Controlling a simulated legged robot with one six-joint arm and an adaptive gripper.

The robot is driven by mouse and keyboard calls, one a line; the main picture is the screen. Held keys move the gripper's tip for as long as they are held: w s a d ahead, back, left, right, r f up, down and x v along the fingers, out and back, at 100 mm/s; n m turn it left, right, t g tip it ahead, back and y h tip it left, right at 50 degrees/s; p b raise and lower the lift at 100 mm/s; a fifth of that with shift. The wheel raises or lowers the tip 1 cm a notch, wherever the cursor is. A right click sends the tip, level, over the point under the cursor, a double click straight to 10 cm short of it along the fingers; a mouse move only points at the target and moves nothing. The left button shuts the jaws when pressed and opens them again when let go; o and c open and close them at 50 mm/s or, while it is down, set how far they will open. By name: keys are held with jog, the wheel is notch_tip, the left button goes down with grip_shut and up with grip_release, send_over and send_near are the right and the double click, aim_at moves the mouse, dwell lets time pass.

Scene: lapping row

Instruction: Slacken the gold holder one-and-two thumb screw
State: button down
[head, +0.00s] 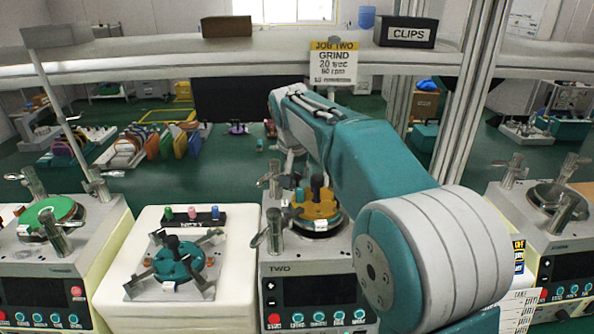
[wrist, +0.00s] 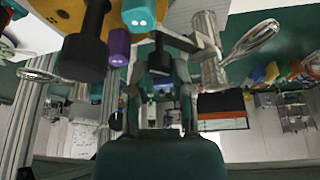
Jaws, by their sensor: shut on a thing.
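The gold holder (head: 322,210) sits on top of the machine marked TWO, with a black thumb screw (head: 316,186) and a teal knob (head: 299,195) standing on it. In the wrist view, part of the gold holder (wrist: 45,38) shows at the top left. A large black thumb screw (wrist: 86,50) hangs near it, beside a purple knob (wrist: 119,50) and a dotted teal knob (wrist: 139,15). My gripper (wrist: 160,72) is shut on another black thumb screw (wrist: 160,56) between its fingertips. In the head view my arm hides most of the gripper.
Metal clamp handles (wrist: 252,42) stand close around the holder. A white stand with a dark green holder (head: 178,262) is to the left. A machine with a green disc (head: 48,212) is at far left, another machine (head: 552,200) at right. A shelf (head: 200,52) crosses above.

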jog(key=n+y, duration=0.1)
jog(key=n, duration=0.3)
jog(key=shift+f, duration=0.1)
jog(key=n+y, duration=0.2)
jog(key=n, duration=0.2)
jog(key=shift+d+g, duration=0.1)
jog(key=shift+g, duration=0.3)
jog(key=n+g+y, duration=0.1)
jog(key=n, duration=0.4)
jog(key=shift+f, duration=0.1)
jog(key=shift+w+n+g+y, duration=0.1)
jog(key=shift+n+g+y, duration=0.25)
jog(key=shift+n, duration=0.7)
jog(key=shift+n+g+y, duration=0.15)
jog(key=shift+n+g, duration=0.4)
jog(key=shift+n, duration=0.5)
jog(key=shift+c, duration=2.4)
grip_release()
jog(key=shift+d, duration=0.1)
jog(key=shift+r, duration=0.2)
